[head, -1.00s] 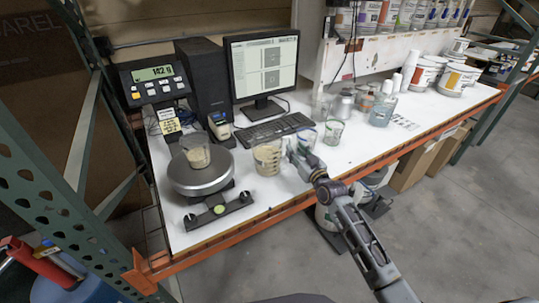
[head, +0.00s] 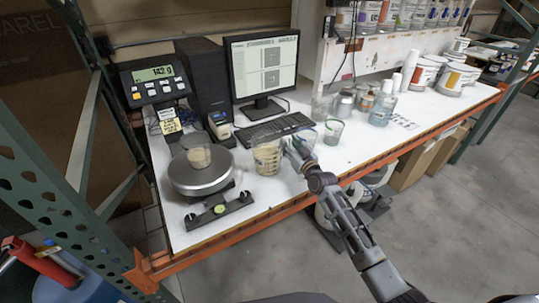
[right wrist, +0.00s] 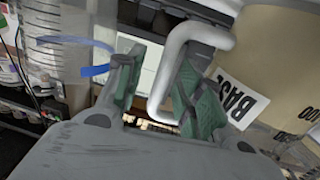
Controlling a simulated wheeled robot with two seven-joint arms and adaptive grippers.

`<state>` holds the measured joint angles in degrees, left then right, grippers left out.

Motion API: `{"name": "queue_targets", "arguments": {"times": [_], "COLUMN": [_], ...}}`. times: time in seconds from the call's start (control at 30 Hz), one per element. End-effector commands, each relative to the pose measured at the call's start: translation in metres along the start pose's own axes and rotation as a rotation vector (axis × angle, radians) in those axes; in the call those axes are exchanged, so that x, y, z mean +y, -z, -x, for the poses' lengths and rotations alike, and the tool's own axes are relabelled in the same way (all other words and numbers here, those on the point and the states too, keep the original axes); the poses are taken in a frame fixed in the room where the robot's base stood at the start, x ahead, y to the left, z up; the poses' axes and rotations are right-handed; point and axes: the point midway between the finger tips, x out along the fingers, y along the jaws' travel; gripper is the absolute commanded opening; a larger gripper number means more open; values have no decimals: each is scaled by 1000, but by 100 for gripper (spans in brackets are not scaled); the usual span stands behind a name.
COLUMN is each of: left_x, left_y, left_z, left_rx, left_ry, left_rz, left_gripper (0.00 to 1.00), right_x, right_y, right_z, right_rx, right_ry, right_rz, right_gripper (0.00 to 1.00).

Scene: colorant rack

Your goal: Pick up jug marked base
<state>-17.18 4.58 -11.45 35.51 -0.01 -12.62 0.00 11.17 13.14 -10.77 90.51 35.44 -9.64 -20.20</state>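The jug marked base (head: 266,158) is a clear, graduated jug with beige content, standing on the white bench right of the scale. In the right wrist view its tan side (right wrist: 275,60) shows a white label (right wrist: 238,100) reading "BAS", partly hidden by a finger. My right gripper (head: 293,148) is at the jug's right side. In the right wrist view the gripper's green-padded fingers (right wrist: 160,92) stand apart, with the pale jug handle (right wrist: 172,65) between them. The handle is close to the right finger, with a gap to the left one. My left gripper is not in view.
Jugs with a blue rim (head: 307,138) and a green rim (head: 333,131) stand just behind and right of my right gripper. A scale (head: 198,178) holds a cup (head: 198,153); its display (head: 152,72) reads 142 g. A keyboard (head: 273,129) lies behind the base jug.

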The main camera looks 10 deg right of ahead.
Motion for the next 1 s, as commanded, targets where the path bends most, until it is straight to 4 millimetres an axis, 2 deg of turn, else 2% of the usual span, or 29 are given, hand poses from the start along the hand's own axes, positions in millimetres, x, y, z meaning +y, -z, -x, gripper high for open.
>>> {"name": "queue_targets", "arguments": {"times": [0.17,0.4,0.47,1.0], "left_x": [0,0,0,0], "left_y": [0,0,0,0], "left_z": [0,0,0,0], "left_rx": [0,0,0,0], "left_ry": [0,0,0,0], "left_rz": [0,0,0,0], "left_gripper": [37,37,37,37], "right_x": [0,0,0,0], "right_y": [0,0,0,3], "right_z": [0,0,0,0], "right_rx": [0,0,0,6], "right_ry": [0,0,0,-1], "right_rz": [0,0,0,-2], "right_gripper": [37,6,0,0]}}
